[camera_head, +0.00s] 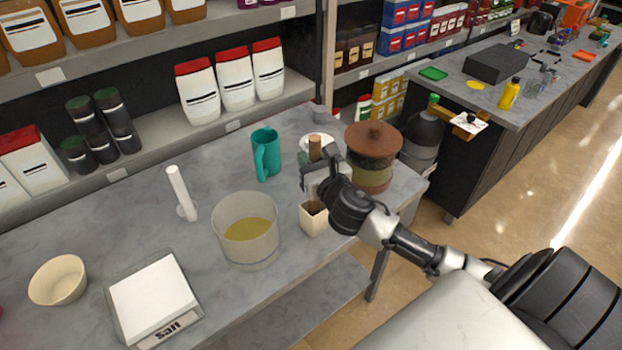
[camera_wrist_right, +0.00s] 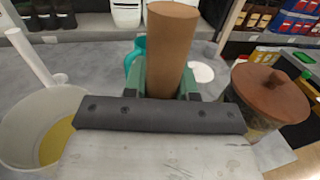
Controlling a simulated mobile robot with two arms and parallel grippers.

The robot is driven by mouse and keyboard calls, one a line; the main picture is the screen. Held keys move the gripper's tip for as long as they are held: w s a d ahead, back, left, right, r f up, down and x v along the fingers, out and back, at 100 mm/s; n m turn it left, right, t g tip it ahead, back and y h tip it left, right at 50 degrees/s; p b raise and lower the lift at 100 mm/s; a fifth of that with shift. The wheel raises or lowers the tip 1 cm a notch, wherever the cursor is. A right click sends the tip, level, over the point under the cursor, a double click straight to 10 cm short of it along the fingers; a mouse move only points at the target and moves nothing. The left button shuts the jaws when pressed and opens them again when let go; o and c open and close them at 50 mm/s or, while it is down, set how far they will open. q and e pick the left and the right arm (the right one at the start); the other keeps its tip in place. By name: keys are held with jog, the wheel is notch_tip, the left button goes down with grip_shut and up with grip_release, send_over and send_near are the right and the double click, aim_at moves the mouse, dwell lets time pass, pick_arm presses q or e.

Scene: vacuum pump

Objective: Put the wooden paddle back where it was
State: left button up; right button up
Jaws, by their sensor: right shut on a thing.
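The wooden paddle (camera_head: 315,148) is upright, its brown handle sticking up out of my right gripper (camera_head: 316,178). The right gripper is shut on it, and the handle also shows large between the green fingertips in the right wrist view (camera_wrist_right: 170,45). A small cream square holder (camera_head: 313,219) stands on the counter directly below the gripper. The paddle's lower part shows at the holder's opening; I cannot tell how deep it sits. My left gripper is not in view.
Close by stand a clear pot of yellow liquid (camera_head: 246,231), a brown lidded jar (camera_head: 373,150) and a teal mug (camera_head: 265,153). A white scale (camera_head: 152,299), a cream bowl (camera_head: 58,281) and a white upright stick (camera_head: 181,193) are further left. The counter edge runs below the holder.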

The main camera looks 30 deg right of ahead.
notch_tip(320, 180, down, 4)
jog(key=shift+w+f, duration=0.15)
jog(key=shift+f+b, duration=0.1)
jog(key=shift+b, duration=0.2)
jog(key=o, duration=0.9)
jog(key=shift+o, duration=0.2)
jog(key=s+a+b, duration=0.1)
jog(key=s+b, duration=0.1)
jog(key=s, duration=1)
jog(key=shift+a+b, duration=0.2)
jog(key=shift+b, duration=0.2)
